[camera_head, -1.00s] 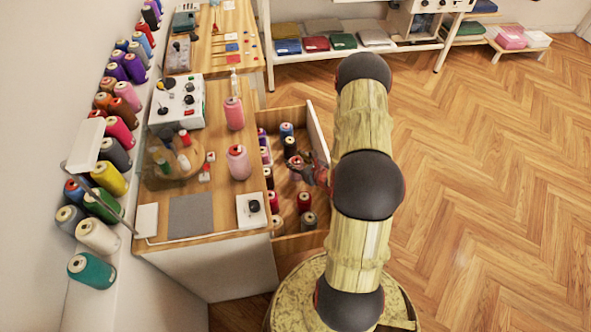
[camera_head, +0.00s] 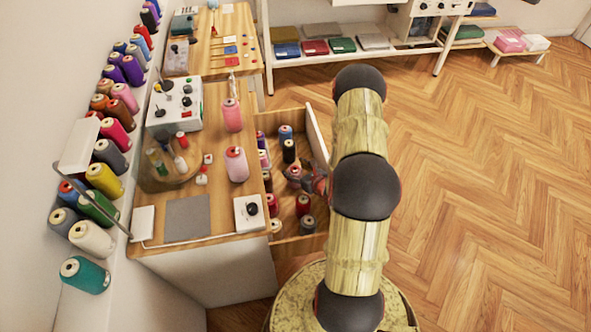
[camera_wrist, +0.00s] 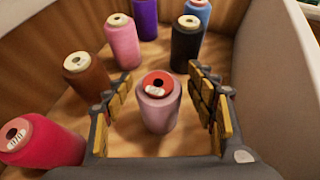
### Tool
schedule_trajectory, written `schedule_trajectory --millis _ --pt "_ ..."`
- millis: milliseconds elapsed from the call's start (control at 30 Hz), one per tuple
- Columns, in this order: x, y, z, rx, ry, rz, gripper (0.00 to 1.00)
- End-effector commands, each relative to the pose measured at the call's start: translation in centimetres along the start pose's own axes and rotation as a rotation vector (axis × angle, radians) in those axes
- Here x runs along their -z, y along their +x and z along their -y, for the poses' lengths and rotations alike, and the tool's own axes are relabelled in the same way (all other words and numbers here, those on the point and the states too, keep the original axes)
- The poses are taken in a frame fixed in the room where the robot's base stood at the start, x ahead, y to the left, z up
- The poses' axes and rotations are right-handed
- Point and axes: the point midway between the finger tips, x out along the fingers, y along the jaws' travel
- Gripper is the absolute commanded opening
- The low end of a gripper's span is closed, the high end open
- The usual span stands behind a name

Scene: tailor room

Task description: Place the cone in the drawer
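A mauve-pink cone with a red top (camera_wrist: 158,108) stands upright on the drawer floor in the wrist view, between my gripper's fingers. My gripper (camera_wrist: 162,85) is open, with a visible gap between each finger and this cone. In the head view, my gripper (camera_head: 310,180) is low inside the open drawer (camera_head: 318,130), partly hidden by my arm. Two pink cones stand on the table top, one nearer (camera_head: 237,164) and one farther back (camera_head: 232,115).
Several other cones stand in the drawer around my gripper, among them a black one (camera_wrist: 186,42), a pink one (camera_wrist: 122,42), a brown one (camera_wrist: 86,76) and a crimson one (camera_wrist: 42,143). The drawer's pale wall (camera_wrist: 275,80) is close on the right.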

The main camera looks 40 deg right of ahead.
Motion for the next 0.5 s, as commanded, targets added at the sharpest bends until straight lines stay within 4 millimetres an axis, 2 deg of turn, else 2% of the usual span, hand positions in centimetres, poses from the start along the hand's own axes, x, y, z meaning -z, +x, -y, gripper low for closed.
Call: schedule_trajectory --millis 333,500 --pt "-0.2 -0.1 0.0 0.0 0.0 0.001 0.59" --pt "-0.4 -2.0 0.1 0.001 0.002 -0.001 0.59"
